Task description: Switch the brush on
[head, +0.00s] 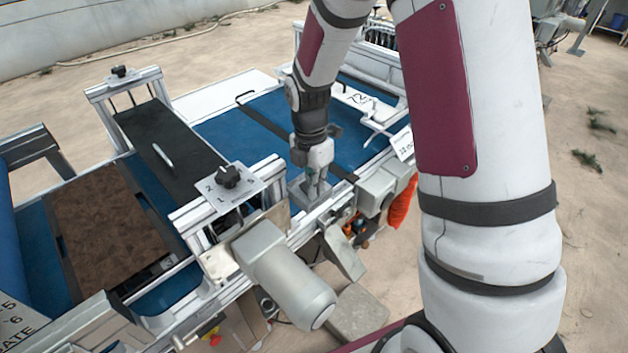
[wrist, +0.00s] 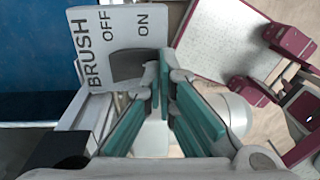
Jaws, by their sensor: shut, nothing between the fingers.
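The brush switch plate (wrist: 92,22) is pale grey and marked BRUSH, OFF and ON in the wrist view. Its dark rocker (wrist: 127,66) sits between OFF and ON, partly hidden by my fingers. My gripper (wrist: 163,78) has its teal fingers together and empty, with the tips at the ON side of the rocker. I cannot tell whether they touch it or which way it is tilted. In the head view my gripper (head: 316,192) points down at the machine's near rail, over a small grey box (head: 297,189) there.
A soil-filled tray (head: 68,203) lies on the blue belt at left. A dial plate with a black knob (head: 228,176) stands left of my gripper. A grey motor (head: 283,281) juts out in front. An orange item (head: 401,204) hangs at right.

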